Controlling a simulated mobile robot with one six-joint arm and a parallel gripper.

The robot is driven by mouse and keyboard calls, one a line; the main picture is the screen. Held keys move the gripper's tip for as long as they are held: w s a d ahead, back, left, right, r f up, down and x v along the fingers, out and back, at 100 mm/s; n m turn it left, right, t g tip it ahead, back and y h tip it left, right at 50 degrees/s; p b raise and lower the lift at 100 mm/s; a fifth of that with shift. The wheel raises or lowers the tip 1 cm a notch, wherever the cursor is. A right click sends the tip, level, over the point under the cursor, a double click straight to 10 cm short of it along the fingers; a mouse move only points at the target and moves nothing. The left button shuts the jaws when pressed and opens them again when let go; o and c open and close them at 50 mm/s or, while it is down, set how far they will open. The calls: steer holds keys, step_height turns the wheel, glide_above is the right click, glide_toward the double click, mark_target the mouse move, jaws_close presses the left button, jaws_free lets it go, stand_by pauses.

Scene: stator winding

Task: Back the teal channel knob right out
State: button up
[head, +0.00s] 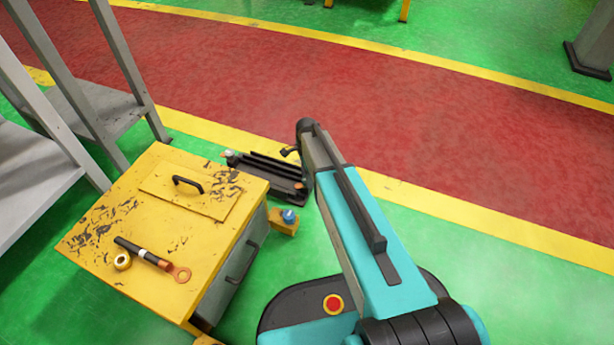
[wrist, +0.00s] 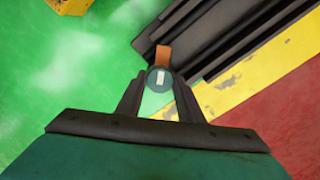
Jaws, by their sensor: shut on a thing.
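The teal knob (wrist: 153,84) is round with a pale bar across its face. In the wrist view it sits at the end of the dark channel (wrist: 215,35), beside a copper-orange tab (wrist: 163,56). My gripper (wrist: 160,88) has one finger on each side of the knob and is shut on it. In the head view my gripper (head: 290,151) is at the end of my arm, by the right part of the dark channel (head: 262,172). I cannot make out the knob in the head view.
A worn yellow cabinet (head: 100,235) stands left of the channel, with a dark tool (head: 135,246) and rings on top. A small yellow block with a blue knob (head: 289,215) is close by. Grey shelving (head: 75,125) stands at left. The red walkway (head: 430,140) is clear.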

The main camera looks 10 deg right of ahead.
steer(key=shift+r+n+p, duration=0.15)
steer(key=shift+n+p, duration=0.15)
steer(key=shift+p, duration=0.2)
steer(key=n+p, duration=0.2)
steer(key=p, duration=0.1)
steer(key=shift+r, duration=0.1)
steer(key=n+p, duration=0.3)
steer(key=p, duration=0.2)
steer(key=shift+n, duration=0.4)
steer(key=n+p, duration=0.7)
steer(key=shift+n, duration=0.4)
steer(key=n+p, duration=0.2)
steer(key=n, duration=0.1)
steer(key=n+p, duration=0.1)
steer(key=n, duration=0.2)
steer(key=shift+d+f+p, duration=0.1)
steer(key=shift+f+p, duration=0.1)
steer(key=shift+p, duration=0.2)
steer(key=n+p, duration=0.1)
steer(key=n, duration=0.2)
steer(key=shift+n, duration=0.3)
steer(key=shift+f+n+p, duration=0.15)
steer(key=shift+n+p, duration=0.55)
steer(key=shift+n, duration=1)
